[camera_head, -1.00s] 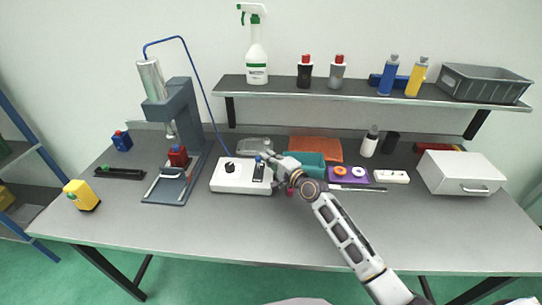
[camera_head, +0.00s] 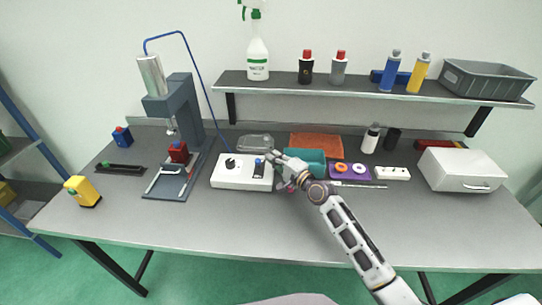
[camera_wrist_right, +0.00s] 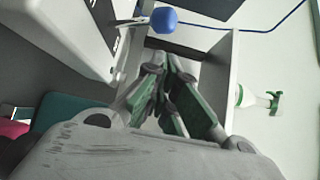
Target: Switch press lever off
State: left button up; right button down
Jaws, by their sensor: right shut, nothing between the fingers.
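The white control box (camera_head: 228,174) stands on the bench right of the press (camera_head: 184,110). It carries a black knob (camera_head: 231,163) and a dark lever plate (camera_head: 259,169) with a small blue-tipped lever (camera_head: 258,161). My right gripper (camera_head: 268,156) is at the box's right end, close beside the lever. In the right wrist view, the blue lever tip (camera_wrist_right: 164,20) is just beyond my shut, empty fingers (camera_wrist_right: 167,62); whether they touch is unclear. The white box (camera_wrist_right: 58,35) fills the upper left there. My left gripper is out of view.
A teal bin (camera_head: 306,161) is right behind my right wrist, with a purple tray (camera_head: 350,175) and a white drawer box (camera_head: 462,170) farther right. A blue hose (camera_head: 203,90) runs from press to box. The front of the bench is clear.

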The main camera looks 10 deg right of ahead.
jog(key=v, duration=0.9)
dwell(0.3)
jog(key=shift+s+r, duration=0.1)
jog(key=shift+s, duration=0.05)
dwell(0.4)
notch_tip(320, 180, up, 10)
jog(key=p, duration=1)
